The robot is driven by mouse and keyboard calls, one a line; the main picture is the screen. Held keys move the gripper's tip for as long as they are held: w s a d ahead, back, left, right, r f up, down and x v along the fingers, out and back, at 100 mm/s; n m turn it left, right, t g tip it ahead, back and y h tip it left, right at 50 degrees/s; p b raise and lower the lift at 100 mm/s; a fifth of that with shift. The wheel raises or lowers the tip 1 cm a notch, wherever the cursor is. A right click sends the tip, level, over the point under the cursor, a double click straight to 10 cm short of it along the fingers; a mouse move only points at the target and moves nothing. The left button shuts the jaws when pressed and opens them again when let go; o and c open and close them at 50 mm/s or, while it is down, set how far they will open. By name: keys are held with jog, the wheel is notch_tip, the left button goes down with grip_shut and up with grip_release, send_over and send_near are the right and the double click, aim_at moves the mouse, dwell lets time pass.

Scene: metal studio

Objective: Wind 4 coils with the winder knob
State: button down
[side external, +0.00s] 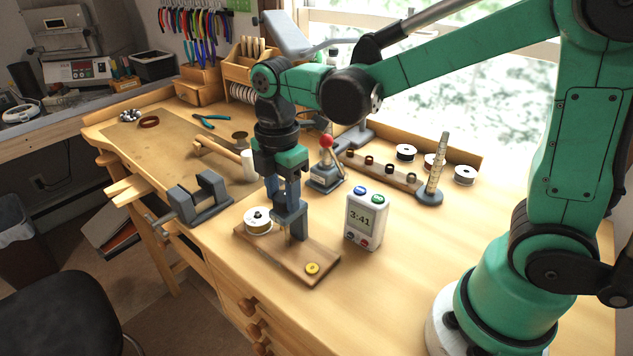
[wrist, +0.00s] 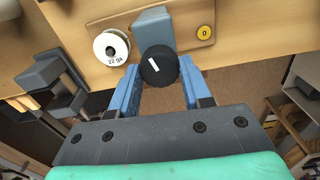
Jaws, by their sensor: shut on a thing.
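The winder is a wooden board (side external: 303,254) with a grey-blue upright block (wrist: 155,27), a wire spool (side external: 257,221) and a round yellow counter (side external: 312,268). In the wrist view the spool (wrist: 111,47) is marked "22 ga" and the counter (wrist: 205,33) reads 0. The black winder knob (wrist: 157,68) has a white mark and sits in front of the block. My gripper (wrist: 158,75) has its two blue fingers on either side of the knob, shut on it. In the side view my gripper (side external: 286,205) points down, and the knob is mostly hidden there.
A white timer (side external: 366,218) reading 3:41 stands right of the board. A grey vise (side external: 200,198) and a hammer (side external: 223,157) lie to the left. A red-knobbed lever press (side external: 326,170) and a ring mandrel (side external: 434,175) stand behind. The front right bench is clear.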

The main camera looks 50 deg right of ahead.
jog(key=m, duration=0.6)
jog(key=shift+m, duration=0.4)
jog(key=m, duration=0.6)
jog(key=shift+w+m, duration=0.1)
jog(key=shift+m, duration=0.2)
jog(key=m, duration=0.7)
jog(key=shift+d, duration=0.15)
jog(key=m, duration=0.6)
jog(key=shift+m, duration=0.3)
jog(key=shift+c, duration=1.9)
grip_release()
jog(key=shift+r, duration=0.1)
